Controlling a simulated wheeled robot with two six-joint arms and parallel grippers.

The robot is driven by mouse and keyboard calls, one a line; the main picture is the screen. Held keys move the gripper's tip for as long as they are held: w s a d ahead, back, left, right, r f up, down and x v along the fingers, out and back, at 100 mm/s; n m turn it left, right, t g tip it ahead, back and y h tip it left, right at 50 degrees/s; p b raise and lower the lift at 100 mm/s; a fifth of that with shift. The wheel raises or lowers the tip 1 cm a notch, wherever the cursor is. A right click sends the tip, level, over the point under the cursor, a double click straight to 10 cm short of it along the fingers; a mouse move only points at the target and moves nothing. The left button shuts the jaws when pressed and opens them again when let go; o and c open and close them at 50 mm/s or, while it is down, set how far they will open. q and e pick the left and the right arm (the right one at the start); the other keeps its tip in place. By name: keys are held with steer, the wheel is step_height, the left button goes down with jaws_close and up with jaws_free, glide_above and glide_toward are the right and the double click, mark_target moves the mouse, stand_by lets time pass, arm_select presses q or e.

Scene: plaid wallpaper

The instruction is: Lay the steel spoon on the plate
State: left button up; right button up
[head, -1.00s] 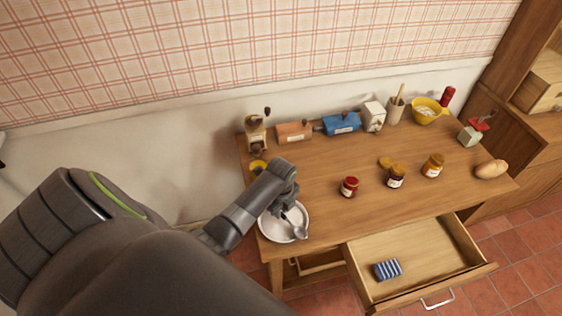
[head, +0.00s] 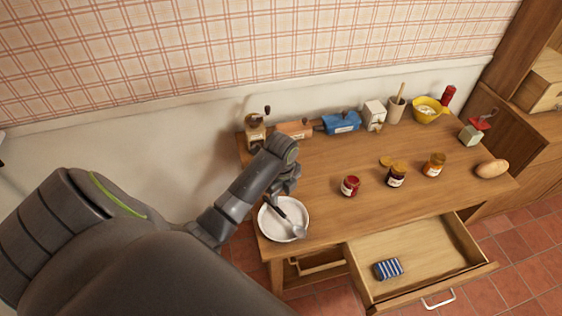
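The white plate (head: 268,226) sits on the front left corner of the wooden table. The steel spoon (head: 298,231) lies on it, its bowl toward the plate's right front edge and its handle pointing back left. My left gripper (head: 286,187) is just behind the plate, apart from the spoon, and points down. Its fingers are too small and dark to tell whether they are open or shut. My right gripper is not in view.
An open drawer (head: 420,258) with a blue striped item (head: 388,269) juts out in front. Jars, including a red one (head: 350,186), stand mid-table. A grinder (head: 255,132), a blue box (head: 341,122) and a yellow bowl (head: 428,108) line the back.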

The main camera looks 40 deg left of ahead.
arm_select(q)
step_height(320, 180, up, 9)
steer(key=p, duration=0.3)
steer(key=shift+f, duration=0.15)
stand_by(0.4)
